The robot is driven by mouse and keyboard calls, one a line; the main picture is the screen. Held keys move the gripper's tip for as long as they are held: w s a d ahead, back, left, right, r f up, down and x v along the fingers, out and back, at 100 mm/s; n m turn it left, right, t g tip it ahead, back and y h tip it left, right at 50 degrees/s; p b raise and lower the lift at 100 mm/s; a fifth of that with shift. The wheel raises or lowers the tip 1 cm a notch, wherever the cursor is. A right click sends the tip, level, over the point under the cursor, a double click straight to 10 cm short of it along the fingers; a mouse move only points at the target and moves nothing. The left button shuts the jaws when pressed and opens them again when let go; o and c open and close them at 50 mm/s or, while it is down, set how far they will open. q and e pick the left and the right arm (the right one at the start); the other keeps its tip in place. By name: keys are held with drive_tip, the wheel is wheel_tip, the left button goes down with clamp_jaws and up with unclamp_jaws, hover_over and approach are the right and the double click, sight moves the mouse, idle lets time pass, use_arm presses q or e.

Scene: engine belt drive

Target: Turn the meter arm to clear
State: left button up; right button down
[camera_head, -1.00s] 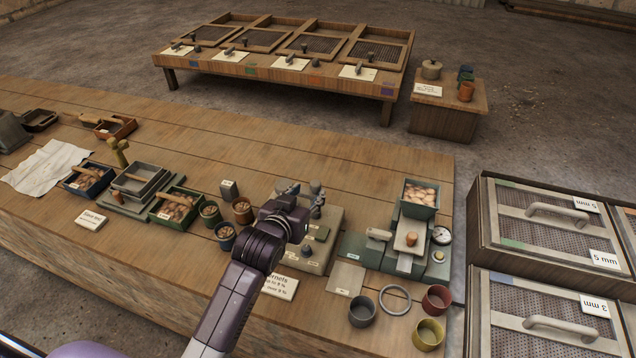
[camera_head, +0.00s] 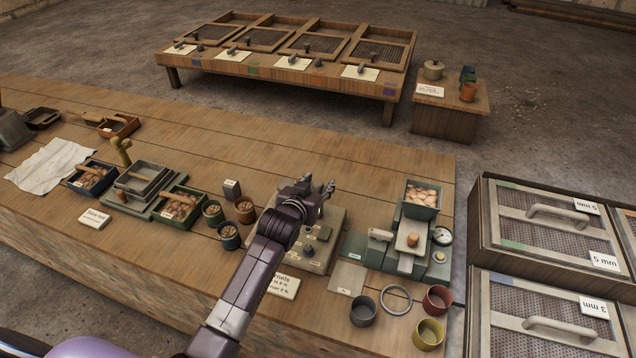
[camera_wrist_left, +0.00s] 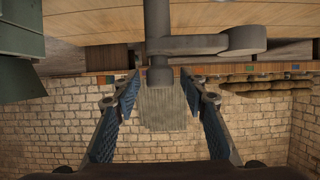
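The meter is a beige-grey box (camera_head: 336,226) on the long bench in the head view, with a small dark green block (camera_head: 323,233) on top. My left gripper (camera_head: 325,188) is over its back part and hides much of it. In the left wrist view a grey arm (camera_wrist_left: 205,45) with a rounded end crosses a grey upright post (camera_wrist_left: 157,22); I take it for the meter arm. The two fingers of my left gripper (camera_wrist_left: 160,98) are spread apart, with the post's lower end near the gap between them. Contact cannot be told. My right gripper is not in view.
To the right stands a green device (camera_head: 412,228) with a bin of kernels. Cups and a metal ring (camera_head: 396,299) lie in front of it. Small pots (camera_head: 229,236) and trays (camera_head: 182,207) stand to the left. A kernels sign (camera_head: 284,286) lies at the front.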

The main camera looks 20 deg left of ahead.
use_arm(q)
clamp_jaws()
idle(0.5)
